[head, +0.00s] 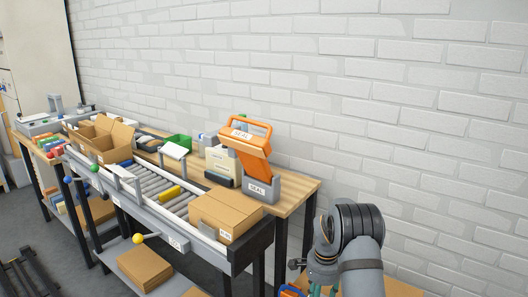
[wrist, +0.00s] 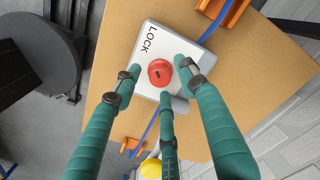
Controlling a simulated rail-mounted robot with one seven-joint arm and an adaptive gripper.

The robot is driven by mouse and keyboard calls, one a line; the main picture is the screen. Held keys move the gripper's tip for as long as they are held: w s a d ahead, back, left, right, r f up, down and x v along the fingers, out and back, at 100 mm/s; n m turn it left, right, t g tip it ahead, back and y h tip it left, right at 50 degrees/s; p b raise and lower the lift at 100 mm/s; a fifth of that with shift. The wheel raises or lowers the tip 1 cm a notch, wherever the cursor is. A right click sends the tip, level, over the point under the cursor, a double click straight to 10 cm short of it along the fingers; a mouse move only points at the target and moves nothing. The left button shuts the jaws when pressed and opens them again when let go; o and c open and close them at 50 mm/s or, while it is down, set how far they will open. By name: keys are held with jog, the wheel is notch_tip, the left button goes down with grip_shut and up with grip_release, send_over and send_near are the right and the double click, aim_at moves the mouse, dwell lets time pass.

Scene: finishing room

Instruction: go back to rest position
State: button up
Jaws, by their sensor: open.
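My gripper (wrist: 160,82) has three teal fingers spread open around a red round knob (wrist: 159,70) in the wrist view. The knob has a dark slot and sits on a white-topped grey box marked LOCK (wrist: 150,46). The fingertips appear apart from the knob; their height above the box is hard to tell. In the head view my arm comes down at the lower right, and only a bit of the teal fingers (head: 316,290) shows at the bottom edge.
The LOCK box lies on a brown board (wrist: 245,85) with orange brackets (wrist: 236,12) and a blue cable. In the head view, a roller conveyor (head: 150,183) carries a closed carton (head: 226,212). An orange SEAL device (head: 246,150) stands behind. A white brick wall (head: 400,110) rises beyond.

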jog(key=shift+w+r, duration=0.1)
jog(key=shift+r, duration=0.3)
notch_tip(320, 180, up, 11)
jog(key=f, duration=1.1)
jog(key=shift+s+f, duration=0.2)
jog(key=shift+f, duration=0.1)
jog(key=shift+w+n+p, duration=0.1)
jog(key=shift+n+p, duration=0.2)
jog(key=shift+p, duration=0.3)
jog(key=n+p, duration=0.1)
jog(key=n, duration=0.1)
jog(key=shift+r+n+p, duration=0.15)
jog(key=shift+n+p, duration=0.25)
jog(key=n+p, duration=0.4)
jog(key=n, duration=0.1)
jog(key=shift+n, duration=0.4)
jog(key=n+p, duration=0.3)
jog(key=n, duration=0.1)
jog(key=n+p, duration=0.3)
jog(key=n, duration=0.1)
jog(key=shift+n, duration=0.4)
jog(key=shift+r+b, duration=0.4)
jog(key=shift+r, duration=0.95)
